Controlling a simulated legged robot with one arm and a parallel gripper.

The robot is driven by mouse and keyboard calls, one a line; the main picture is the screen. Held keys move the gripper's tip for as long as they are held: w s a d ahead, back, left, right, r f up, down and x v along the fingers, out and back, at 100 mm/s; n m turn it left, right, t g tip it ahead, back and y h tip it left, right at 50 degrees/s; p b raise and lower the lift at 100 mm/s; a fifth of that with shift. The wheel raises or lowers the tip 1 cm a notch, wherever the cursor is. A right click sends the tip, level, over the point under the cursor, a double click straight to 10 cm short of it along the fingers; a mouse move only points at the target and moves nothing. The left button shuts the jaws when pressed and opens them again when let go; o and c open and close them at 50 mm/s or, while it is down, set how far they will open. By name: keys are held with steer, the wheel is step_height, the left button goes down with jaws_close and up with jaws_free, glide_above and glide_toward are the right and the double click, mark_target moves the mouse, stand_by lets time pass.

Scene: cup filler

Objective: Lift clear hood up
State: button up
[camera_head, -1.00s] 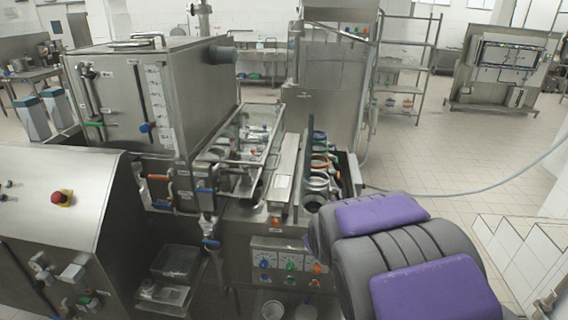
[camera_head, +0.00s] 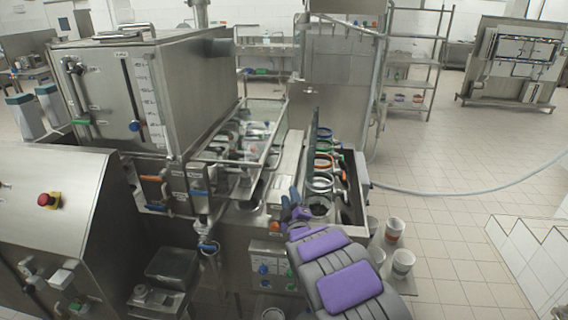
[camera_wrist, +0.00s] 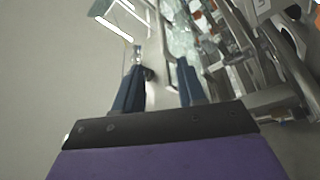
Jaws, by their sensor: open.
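The clear hood (camera_head: 262,118) is a see-through panel in a metal frame over the filling section, right of the big steel tank. It appears lowered, with metal parts showing through it. My gripper (camera_head: 289,196) is to the right of and in front of the hood, apart from it, by the row of cups. In the wrist view my gripper (camera_wrist: 158,78) shows two dark blue fingers spread apart with nothing between them. A shiny clear surface (camera_wrist: 183,42) beyond the fingers looks like part of the hood, but I cannot tell for sure.
Cups with coloured rims (camera_head: 322,162) stand in a row in a trough right of the hood. The steel tank (camera_head: 125,95) rises on the left. A hose (camera_head: 455,191) crosses the open floor.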

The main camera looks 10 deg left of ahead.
glide_toward(278, 162)
steer(key=x, duration=0.2)
steer(key=f+b+x, duration=0.1)
steer(key=x, duration=0.1)
steer(key=a+x, duration=0.1)
steer(key=x, duration=0.2)
steer(key=shift+f+b, duration=0.15)
steer(key=shift+b, duration=0.2)
steer(key=w, duration=0.1)
steer(key=w+r, duration=0.1)
steer(key=w, duration=0.1)
steer(key=shift+w+a, duration=0.3)
steer(key=shift+a, duration=0.05)
steer(key=shift+d+r, duration=0.1)
steer(key=shift+d, duration=0.1)
